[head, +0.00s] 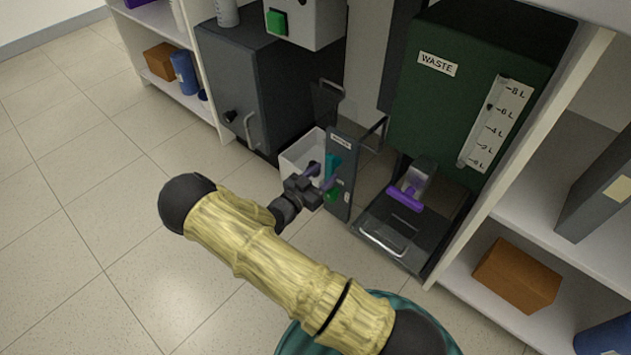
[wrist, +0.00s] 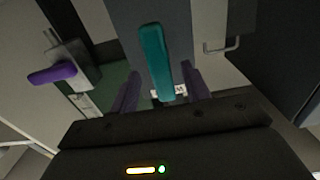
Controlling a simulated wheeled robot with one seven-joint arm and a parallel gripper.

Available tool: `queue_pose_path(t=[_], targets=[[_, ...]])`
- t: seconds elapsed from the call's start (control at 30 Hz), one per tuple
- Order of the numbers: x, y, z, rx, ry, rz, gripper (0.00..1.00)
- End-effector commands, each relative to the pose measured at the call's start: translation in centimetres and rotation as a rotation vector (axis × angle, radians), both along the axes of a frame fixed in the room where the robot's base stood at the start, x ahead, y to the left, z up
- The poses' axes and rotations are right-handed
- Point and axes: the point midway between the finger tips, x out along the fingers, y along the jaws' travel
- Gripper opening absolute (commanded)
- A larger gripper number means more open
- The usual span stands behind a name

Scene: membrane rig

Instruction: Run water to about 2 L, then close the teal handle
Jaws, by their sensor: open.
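The teal handle (head: 333,164) is on a narrow grey panel (head: 342,143) with a small unreadable label. In the wrist view the teal handle (wrist: 156,62) hangs nearly upright, leaning slightly, between my two purple fingers. My gripper (head: 323,175) is open at the panel, with a finger on each side of the handle; I cannot tell if either touches it. It also shows in the wrist view (wrist: 160,78). The dark green WASTE tank (head: 435,100) has a white litre scale (head: 495,122) marked up to 8 L. A small dark mark sits near 6 L; the water level is unclear.
A purple handle (head: 404,199) on a grey valve is below the tank, above a dark tray (head: 387,238). A white bin (head: 293,163) stands behind my gripper. A dark cabinet (head: 235,85) is at left. The tiled floor at left is clear.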

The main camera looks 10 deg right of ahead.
Motion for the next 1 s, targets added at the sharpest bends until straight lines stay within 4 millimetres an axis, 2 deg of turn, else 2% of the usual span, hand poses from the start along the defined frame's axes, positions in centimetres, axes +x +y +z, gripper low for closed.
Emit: queue_pose_path(t=[0.2, 0.5, 0.7, 0.73, 1.0], targets=[[0.72, -1.03, 0.00, 0.000, 0.000, 0.000, 0.47], [0.79, -1.11, -0.01, -0.001, 0.001, 0.000, 0.47], [0.78, -1.09, -0.01, -0.001, 0.001, 0.000, 0.08], [0.78, -1.09, -0.01, -0.001, 0.001, 0.000, 0.05], [0.78, -1.07, -0.01, -0.001, 0.001, 0.001, 0.05]])
